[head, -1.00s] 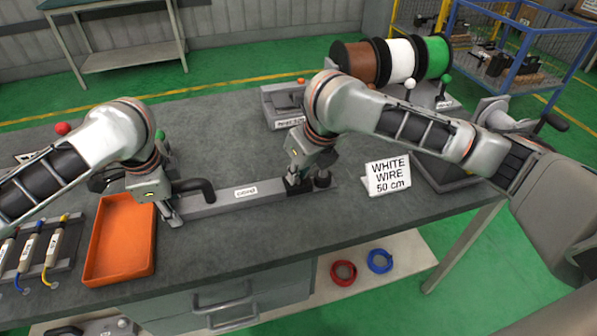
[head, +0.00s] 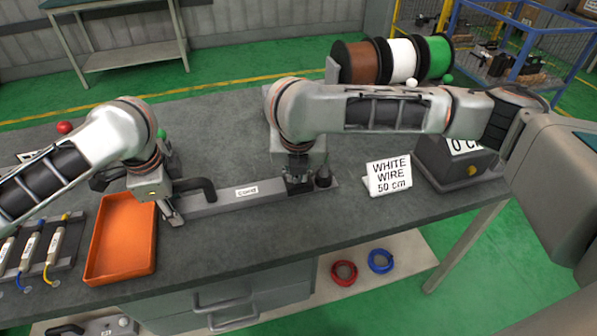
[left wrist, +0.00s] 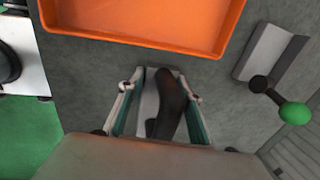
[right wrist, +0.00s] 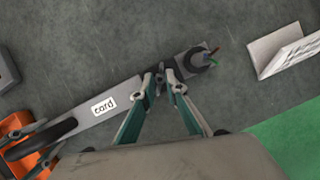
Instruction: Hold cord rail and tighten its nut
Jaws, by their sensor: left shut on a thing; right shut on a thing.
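The cord rail (head: 268,193), a long grey bar with a "cord" label, lies on the bench; it also shows in the right wrist view (right wrist: 75,118). A black curved handle (head: 203,186) rises at its left end. My left gripper (head: 172,208) is shut on that end; in the left wrist view its fingers flank the rail and handle (left wrist: 168,95). My right gripper (head: 298,187) points down at the right end, shut on the small dark nut (right wrist: 161,76), mostly hidden between the fingertips. Beside it stands a black round cord end with coloured wires (right wrist: 200,57).
An empty orange tray (head: 120,240) sits left of the rail, with several cartridge-like parts further left. A "WHITE WIRE 50 cm" sign (head: 388,176) stands right of the rail. Wire spools (head: 400,60) stand behind. The bench in front of the rail is clear.

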